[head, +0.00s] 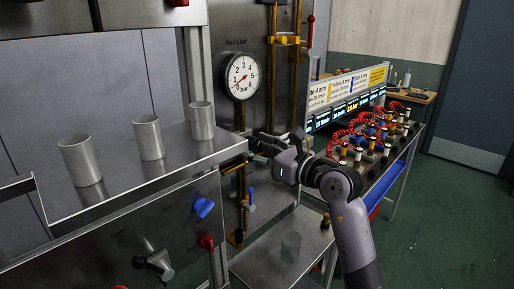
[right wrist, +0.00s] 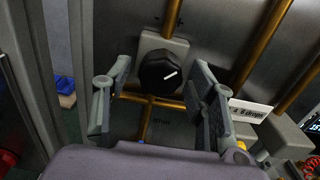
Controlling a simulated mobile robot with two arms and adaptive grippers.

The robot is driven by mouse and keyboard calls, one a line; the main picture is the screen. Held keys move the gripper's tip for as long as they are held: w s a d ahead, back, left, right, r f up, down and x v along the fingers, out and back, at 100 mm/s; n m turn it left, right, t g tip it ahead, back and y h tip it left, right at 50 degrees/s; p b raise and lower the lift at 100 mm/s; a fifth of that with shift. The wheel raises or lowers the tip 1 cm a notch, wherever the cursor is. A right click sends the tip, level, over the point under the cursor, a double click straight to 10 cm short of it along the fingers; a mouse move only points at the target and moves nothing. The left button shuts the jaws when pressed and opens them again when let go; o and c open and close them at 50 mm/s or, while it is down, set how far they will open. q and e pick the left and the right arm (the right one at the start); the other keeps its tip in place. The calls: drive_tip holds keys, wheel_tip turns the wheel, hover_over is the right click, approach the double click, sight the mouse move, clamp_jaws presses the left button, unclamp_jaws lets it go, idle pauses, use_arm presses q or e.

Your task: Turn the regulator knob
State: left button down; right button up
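The regulator knob (right wrist: 160,72) is black with a white mark pointing to the upper right. It sits on a grey block in front of brass pipes. My right gripper (right wrist: 158,88) is open, with one finger to the left of the knob and one to the right. A gap shows between the knob and each finger; I cannot tell how far forward the fingertips reach. In the head view my right gripper (head: 262,145) is at the pipe panel and hides the knob. The round pressure gauge (head: 243,76), marked in bar, is above it. My left gripper is not in view.
Three metal cups, including the right one (head: 201,120), stand on the steel shelf (head: 125,182) at left. A blue knob (head: 204,207) and a red knob (head: 207,242) are below. A bench with red coiled hoses (head: 345,135) stands at right. A label (right wrist: 250,112) is beside the right finger.

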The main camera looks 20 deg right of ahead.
drive_tip(key=c, duration=1)
drive_tip(key=shift+c, duration=0.2)
